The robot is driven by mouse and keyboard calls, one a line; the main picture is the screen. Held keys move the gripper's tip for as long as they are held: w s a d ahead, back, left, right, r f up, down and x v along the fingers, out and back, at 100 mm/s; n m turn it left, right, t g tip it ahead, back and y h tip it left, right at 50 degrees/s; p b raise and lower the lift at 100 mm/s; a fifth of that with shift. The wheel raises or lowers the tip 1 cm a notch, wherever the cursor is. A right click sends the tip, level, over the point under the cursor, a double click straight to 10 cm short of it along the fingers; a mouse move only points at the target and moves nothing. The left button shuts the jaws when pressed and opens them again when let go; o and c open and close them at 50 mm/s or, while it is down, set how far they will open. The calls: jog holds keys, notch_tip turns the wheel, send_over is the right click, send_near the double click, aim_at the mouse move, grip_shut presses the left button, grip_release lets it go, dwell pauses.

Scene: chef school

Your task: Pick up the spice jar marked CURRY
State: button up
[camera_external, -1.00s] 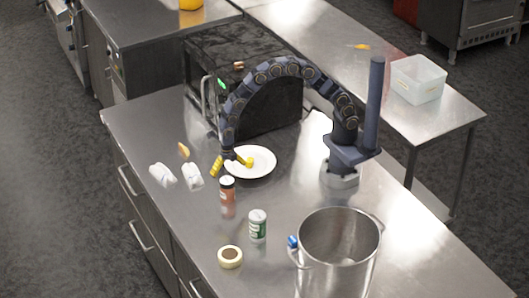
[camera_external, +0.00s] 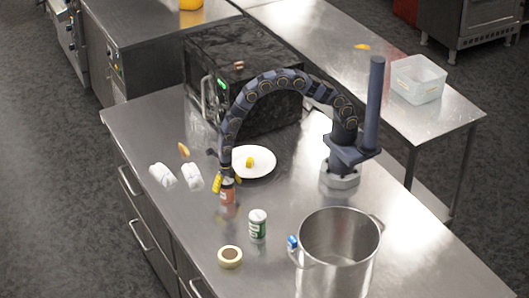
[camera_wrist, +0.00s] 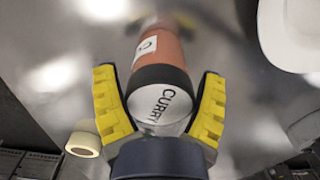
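The spice jar (camera_external: 227,196) has an orange-red body and a dark top, and stands upright on the steel counter in the external view. In the wrist view, the lid of the jar (camera_wrist: 160,103) reads CURRY, with the orange body beyond it. My gripper (camera_wrist: 160,92) has its yellow fingers spread on either side of the lid, with narrow gaps showing. In the external view my gripper (camera_external: 226,181) is at the top of the jar, coming down from above and partly hiding the lid.
A white plate (camera_external: 264,167) with a yellow piece is just behind the jar. A green-labelled jar (camera_external: 257,226), a tape roll (camera_external: 230,257) and a large steel pot (camera_external: 340,265) stand nearer the front. Two white objects (camera_external: 162,175) lie left. A dark microwave (camera_external: 270,90) is behind.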

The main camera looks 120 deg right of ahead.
jog(key=c, duration=0.5)
